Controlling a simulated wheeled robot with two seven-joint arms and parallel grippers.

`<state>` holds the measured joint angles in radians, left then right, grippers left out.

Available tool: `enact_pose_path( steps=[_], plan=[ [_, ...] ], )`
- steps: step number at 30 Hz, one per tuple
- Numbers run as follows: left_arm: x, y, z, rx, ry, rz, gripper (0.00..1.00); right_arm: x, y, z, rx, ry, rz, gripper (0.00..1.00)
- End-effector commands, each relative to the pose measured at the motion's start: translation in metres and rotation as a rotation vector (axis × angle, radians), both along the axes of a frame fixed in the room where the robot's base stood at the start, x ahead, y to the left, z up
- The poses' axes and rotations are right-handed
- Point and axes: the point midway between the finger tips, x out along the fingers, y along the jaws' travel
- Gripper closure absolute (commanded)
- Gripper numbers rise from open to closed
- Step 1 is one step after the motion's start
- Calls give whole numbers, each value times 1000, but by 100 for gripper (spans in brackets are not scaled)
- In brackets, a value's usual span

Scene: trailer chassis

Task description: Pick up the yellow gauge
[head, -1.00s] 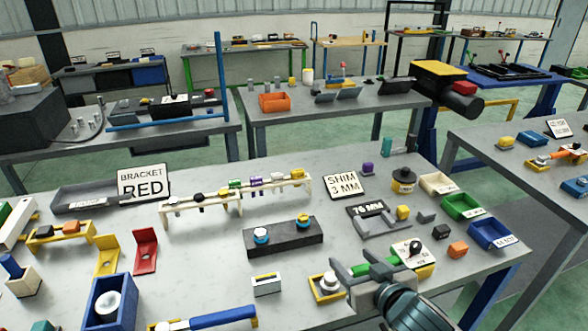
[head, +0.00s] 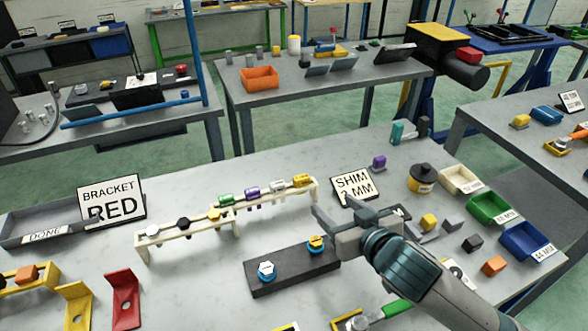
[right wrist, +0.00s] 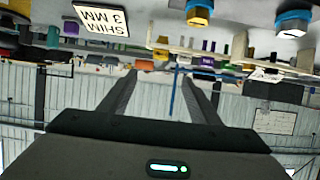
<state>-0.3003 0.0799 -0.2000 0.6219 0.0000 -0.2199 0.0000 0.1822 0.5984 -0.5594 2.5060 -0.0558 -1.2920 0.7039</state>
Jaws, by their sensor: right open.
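A long cream rack (head: 265,204) holds a row of coloured gauges. The yellow gauge (head: 302,180) lies at the right end of its upper row, beside a white one and a purple one (head: 252,192). My right gripper (head: 330,206) is open and empty, pointing at the rack's right end. It is apart from the yellow gauge, to its lower right. In the right wrist view the two fingers (right wrist: 160,98) stand apart with nothing between them. My left gripper is not in view.
The SHIM 3 MM sign (head: 355,187) stands just right of the rack. A dark block (head: 292,269) with two capped bolts lies in front. A BRACKET RED sign (head: 111,200) stands left. Green (head: 490,208) and blue bins sit at the right edge.

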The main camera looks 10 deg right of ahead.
Motion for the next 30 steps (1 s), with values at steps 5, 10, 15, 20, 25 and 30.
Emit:
enact_pose_path(
  steps=[5,10,15,20,25,30],
  plan=[
    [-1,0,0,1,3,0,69,-1,0,2,0,-1,0,43],
    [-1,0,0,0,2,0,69,-1,0,2,0,-2,0,43],
    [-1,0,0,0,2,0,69,0,0,2,0,-2,0,43],
    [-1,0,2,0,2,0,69,7,1,-1,0,-2,-1,43],
    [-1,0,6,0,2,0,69,27,5,-8,0,-1,-1,43],
    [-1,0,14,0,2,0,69,54,10,-19,0,0,-1,43]
  ],
)
